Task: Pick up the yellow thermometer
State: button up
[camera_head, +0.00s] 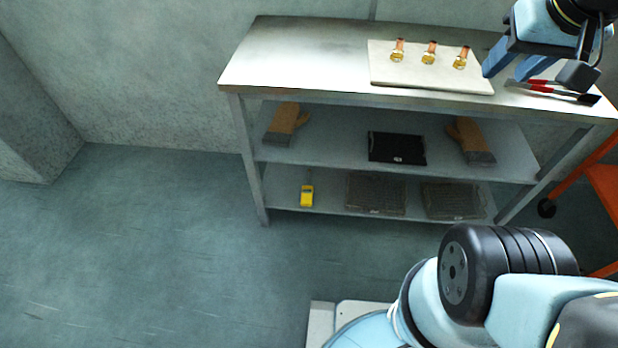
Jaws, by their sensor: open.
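The yellow thermometer (307,195) is a small yellow device with a dark upper end. It lies on the bottom shelf (330,198) of the metal table, left of the middle. My gripper (530,78) is open at the upper right, by the right end of the table top. It is far above and to the right of the thermometer.
The table top (290,60) holds a pale board (430,78) with 3 small brass-coloured pieces, and red-handled tools (555,90). The middle shelf (340,140) holds gloves (285,122) and a black tray (397,148). Dark mesh pieces (376,193) lie right of the thermometer. Floor at left is clear.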

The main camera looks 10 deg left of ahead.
aim_at(306, 198)
jog(key=z, duration=0.3)
jog(key=i, duration=0.2)
jog(key=z, duration=3)
jog(key=k, duration=2.25)
jog(key=u, duration=0.55)
